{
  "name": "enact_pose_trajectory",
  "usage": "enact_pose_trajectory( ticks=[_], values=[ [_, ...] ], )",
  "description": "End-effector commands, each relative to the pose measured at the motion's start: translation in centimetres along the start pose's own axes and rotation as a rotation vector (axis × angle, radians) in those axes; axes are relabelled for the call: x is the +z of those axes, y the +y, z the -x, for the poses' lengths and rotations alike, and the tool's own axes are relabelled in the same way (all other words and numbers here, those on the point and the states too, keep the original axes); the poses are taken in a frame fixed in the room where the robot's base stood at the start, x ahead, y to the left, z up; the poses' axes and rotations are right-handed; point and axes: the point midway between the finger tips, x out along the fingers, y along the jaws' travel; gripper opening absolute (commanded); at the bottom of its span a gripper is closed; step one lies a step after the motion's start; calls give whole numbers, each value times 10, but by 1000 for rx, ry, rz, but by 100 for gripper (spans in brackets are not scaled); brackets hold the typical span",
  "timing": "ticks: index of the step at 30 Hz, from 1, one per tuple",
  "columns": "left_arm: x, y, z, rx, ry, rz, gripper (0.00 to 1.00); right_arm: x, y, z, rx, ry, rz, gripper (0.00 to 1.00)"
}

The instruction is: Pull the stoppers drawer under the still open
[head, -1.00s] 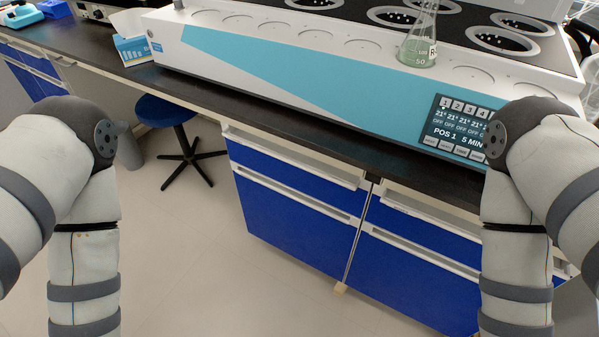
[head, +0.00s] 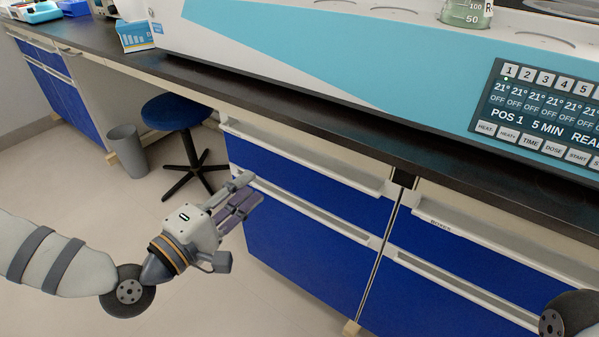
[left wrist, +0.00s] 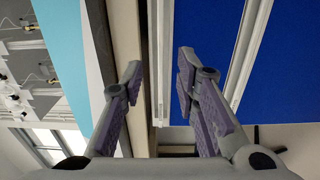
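The still (head: 330,55) is a long white and teal machine on the dark bench. Under it, a left cabinet has a blue top drawer (head: 310,185) with a white handle rail (head: 290,155). My left gripper (head: 246,194) is open and empty at the left end of the left cabinet. In the left wrist view, its fingers (left wrist: 160,72) are apart, with the white rail (left wrist: 161,45) between them in the picture; contact cannot be told. My right gripper is out of view.
A lower drawer (head: 300,255) with its own white rail sits beneath. A blue stool (head: 176,112) and a grey bin (head: 127,152) stand left of the cabinet. A flask (head: 465,12) stands on the still. The floor before the cabinets is clear.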

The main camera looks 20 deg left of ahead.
Motion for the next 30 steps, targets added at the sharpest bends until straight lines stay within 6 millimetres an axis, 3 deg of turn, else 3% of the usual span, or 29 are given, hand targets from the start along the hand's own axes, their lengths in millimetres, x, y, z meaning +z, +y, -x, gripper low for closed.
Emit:
enact_pose_trajectory(
  ticks=[9,13,18,24,25,28,30],
  values=[
    [3,0,-77,-3,-6,-3,28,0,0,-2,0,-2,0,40],
    [3,-1,-100,-6,-5,-1,28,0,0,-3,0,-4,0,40],
    [3,0,-112,-6,-4,-1,28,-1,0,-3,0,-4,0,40],
    [3,0,-113,-7,-5,-1,28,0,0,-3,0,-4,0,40],
    [3,0,-113,-7,-5,-1,26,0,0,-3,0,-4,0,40],
    [3,0,-113,-7,-5,-1,3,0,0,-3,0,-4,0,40],
    [3,-1,-113,-7,-5,-1,0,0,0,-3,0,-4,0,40]
  ],
)
